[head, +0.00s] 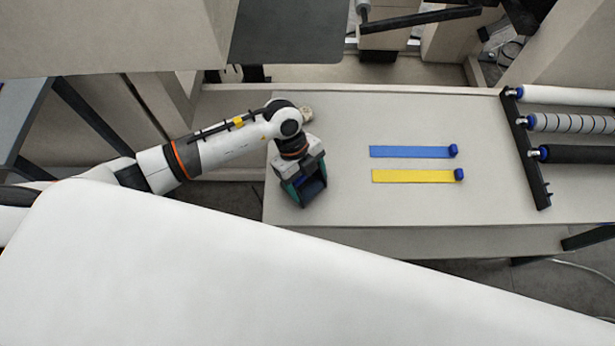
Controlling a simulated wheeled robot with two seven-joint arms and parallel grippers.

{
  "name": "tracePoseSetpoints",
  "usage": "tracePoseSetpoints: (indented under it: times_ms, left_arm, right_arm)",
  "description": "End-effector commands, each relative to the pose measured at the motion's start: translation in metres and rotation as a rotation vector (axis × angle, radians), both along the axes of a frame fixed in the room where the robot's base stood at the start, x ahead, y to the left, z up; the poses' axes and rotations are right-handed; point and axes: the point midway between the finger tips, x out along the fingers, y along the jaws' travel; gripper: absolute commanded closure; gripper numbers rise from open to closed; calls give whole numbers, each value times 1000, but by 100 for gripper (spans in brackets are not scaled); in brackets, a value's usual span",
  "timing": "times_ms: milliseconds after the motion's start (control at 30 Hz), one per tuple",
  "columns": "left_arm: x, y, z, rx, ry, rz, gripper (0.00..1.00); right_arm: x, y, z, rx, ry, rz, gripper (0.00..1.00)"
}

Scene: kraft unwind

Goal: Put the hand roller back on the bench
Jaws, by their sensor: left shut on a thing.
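The bench (345,215) is a pale, flat top across the middle of the head view. My left gripper (308,193) is over its left part, pointing down and toward the near edge. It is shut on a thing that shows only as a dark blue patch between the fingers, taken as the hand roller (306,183). The gripper hides most of its shape, and I cannot tell whether it touches the bench. My right gripper is not in view.
A blue strip (408,152) and a yellow strip (410,176), each with a blue end piece, lie mid-bench. A black rack (525,150) with white, striped and black rollers stands at the right. A small beige thing (306,114) lies behind my wrist. Bench around the strips is clear.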

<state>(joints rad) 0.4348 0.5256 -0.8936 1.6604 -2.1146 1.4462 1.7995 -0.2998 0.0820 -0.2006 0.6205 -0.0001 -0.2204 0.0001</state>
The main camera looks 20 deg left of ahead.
Motion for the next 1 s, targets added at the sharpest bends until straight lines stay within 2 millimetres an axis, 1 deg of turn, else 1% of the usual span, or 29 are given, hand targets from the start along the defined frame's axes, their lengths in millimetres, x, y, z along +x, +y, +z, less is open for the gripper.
tracePoseSetpoints:
  times_ms: [233,700,733,833,867,1000]
  left_arm:
    - [1,0,0,-1,-2,0,79]
    - [-1,1,-16,6,1,-1,79]
    - [-2,2,-17,8,3,-3,21]
    - [-3,2,-18,9,5,-3,5]
    - [-3,2,-18,8,4,-3,2]
    - [-1,1,-16,5,2,-2,2]
  right_arm:
    - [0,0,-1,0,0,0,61]
    - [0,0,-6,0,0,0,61]
    - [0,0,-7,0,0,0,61]
    - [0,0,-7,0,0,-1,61]
    - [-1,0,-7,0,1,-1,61]
    - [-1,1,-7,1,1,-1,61]
